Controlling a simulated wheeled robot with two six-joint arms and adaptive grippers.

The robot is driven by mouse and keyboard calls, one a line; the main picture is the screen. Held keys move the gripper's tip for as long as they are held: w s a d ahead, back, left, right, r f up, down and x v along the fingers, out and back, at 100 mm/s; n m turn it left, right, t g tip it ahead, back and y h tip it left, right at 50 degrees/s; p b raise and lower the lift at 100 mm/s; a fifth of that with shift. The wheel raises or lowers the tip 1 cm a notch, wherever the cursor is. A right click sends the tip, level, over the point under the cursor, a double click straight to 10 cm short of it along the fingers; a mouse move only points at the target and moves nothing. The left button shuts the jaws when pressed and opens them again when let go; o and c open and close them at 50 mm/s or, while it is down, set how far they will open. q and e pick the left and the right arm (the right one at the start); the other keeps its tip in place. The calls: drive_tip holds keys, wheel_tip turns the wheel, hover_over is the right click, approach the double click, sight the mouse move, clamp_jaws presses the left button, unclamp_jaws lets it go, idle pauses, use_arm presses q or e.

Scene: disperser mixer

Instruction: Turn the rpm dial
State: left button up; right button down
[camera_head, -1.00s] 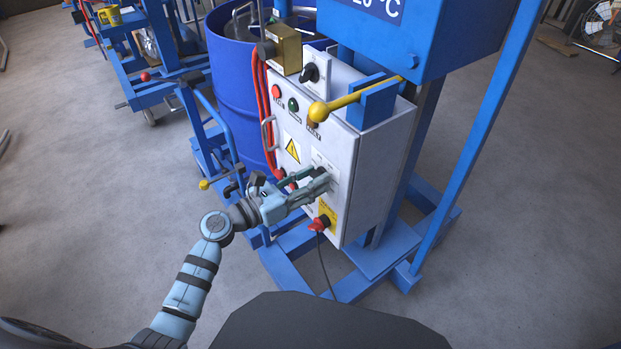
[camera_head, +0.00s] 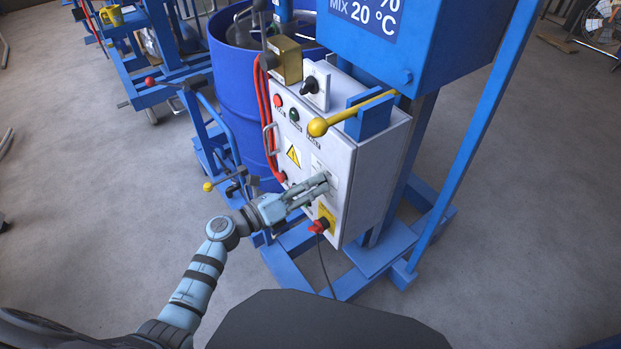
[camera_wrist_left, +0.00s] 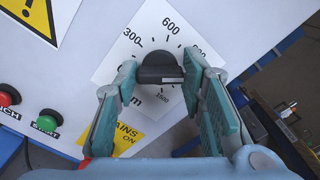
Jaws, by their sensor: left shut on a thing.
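The rpm dial is a black knob (camera_wrist_left: 160,68) on a white scale plate (camera_wrist_left: 125,62) marked 300, 600 and 1500 in the left wrist view. My left gripper (camera_wrist_left: 160,75) has its teal fingers on both sides of the knob and is shut on it. In the head view my left gripper (camera_head: 322,185) reaches the front of the white control box (camera_head: 345,160), and its fingers hide the dial there. My right gripper is not in view.
A red switch on a yellow plate (camera_head: 322,224) sits just below the gripper. Red and green buttons (camera_wrist_left: 45,121) are nearby. A blue drum (camera_head: 235,95) stands behind the box.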

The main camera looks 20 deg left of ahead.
use_arm(q)
drive_tip(key=shift+f+n+p, duration=0.1)
drive_tip(key=shift+n+p, duration=3.55)
drive_tip(key=shift+n, duration=3.75)
drive_tip(key=o, duration=1.1)
drive_tip(key=shift+o, duration=0.2)
